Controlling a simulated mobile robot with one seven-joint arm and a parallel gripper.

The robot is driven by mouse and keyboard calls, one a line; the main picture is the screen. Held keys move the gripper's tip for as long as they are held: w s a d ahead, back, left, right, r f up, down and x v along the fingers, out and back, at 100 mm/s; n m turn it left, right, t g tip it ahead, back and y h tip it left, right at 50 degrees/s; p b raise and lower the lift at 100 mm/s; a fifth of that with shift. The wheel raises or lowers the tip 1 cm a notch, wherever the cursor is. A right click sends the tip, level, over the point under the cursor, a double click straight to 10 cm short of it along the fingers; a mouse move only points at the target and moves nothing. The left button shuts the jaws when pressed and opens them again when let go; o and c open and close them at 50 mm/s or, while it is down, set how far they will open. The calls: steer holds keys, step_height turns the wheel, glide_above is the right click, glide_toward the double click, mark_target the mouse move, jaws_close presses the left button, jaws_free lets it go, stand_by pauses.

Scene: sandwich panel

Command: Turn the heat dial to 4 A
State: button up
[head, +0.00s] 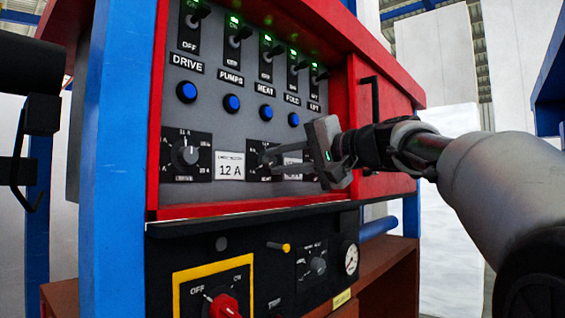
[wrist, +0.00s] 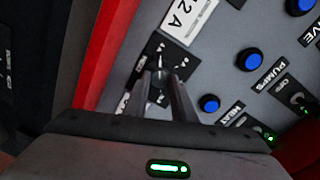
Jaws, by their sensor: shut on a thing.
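The heat dial (head: 264,158) is a dark knob on a square black plate in the lower row of the grey panel. It also shows in the wrist view (wrist: 158,73). My gripper (head: 274,160) reaches in from the right, with its fingers at the knob. In the wrist view my gripper (wrist: 160,84) has one finger on each side of the knob, shut on it. A "12 A" label (head: 230,166) sits left of this dial. The label right of it is mostly hidden behind the fingers.
Another dial (head: 186,155) is further left. Blue buttons (head: 232,103) and several switches with green lights (head: 238,33) are above. A red frame edge (head: 250,205) runs below the panel. A red rotary switch (head: 222,306) is on the lower black box.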

steer(key=o, duration=1.1)
steer(key=shift+c, duration=0.2)
steer(key=shift+d, duration=0.1)
steer(key=v, duration=1.7)
steer(key=shift+s+r+p, duration=0.15)
steer(key=shift+p, duration=0.3)
